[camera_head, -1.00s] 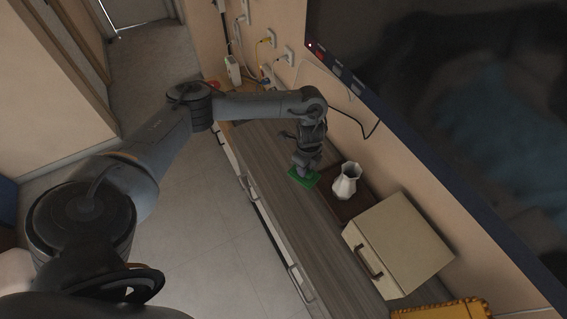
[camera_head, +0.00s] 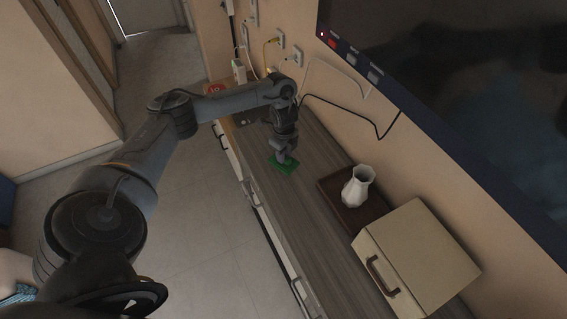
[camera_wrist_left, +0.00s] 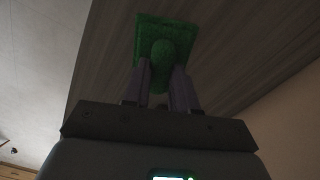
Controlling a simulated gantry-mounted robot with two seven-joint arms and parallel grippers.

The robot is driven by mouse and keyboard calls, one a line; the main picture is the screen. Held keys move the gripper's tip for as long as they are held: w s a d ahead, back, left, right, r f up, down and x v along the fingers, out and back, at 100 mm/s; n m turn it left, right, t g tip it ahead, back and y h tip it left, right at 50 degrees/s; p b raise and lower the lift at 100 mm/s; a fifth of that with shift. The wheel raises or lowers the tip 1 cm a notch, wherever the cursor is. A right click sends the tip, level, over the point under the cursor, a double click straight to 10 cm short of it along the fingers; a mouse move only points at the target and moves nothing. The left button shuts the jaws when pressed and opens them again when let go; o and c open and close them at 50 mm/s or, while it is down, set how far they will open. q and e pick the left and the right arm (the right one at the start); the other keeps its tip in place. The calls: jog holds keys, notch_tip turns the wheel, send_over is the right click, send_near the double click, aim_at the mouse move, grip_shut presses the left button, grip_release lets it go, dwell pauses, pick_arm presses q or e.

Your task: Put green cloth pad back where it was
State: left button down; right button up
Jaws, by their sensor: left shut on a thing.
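The green cloth pad (camera_head: 284,167) is a flat square under my left gripper (camera_head: 284,158), over the wooden cabinet top (camera_head: 312,222). In the left wrist view the pad (camera_wrist_left: 181,33) has a rounded green knob (camera_wrist_left: 162,75) in its middle, and the two fingers of my left gripper (camera_wrist_left: 160,84) are shut on that knob. The pad lies on or just above the cabinet top; I cannot tell whether it touches. My right gripper is not in view.
A white vase (camera_head: 358,187) stands on a dark brown tray (camera_head: 338,208) to the right. A cream box with a handle (camera_head: 420,262) is nearer the front right. A red round item (camera_head: 214,88) lies at the far end. Bare wood surrounds the pad.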

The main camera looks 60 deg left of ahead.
pick_arm(q)
jog(key=shift+f+b, duration=0.45)
jog(key=shift+f, duration=1.6)
jog(key=shift+f, duration=0.1)
jog(key=c, duration=0.9)
grip_release()
jog(key=shift+r, duration=0.5)
notch_tip(320, 180, up, 11)
jog(key=p, duration=0.5)
jog(key=shift+p, duration=0.4)
jog(key=shift+r, duration=0.15)
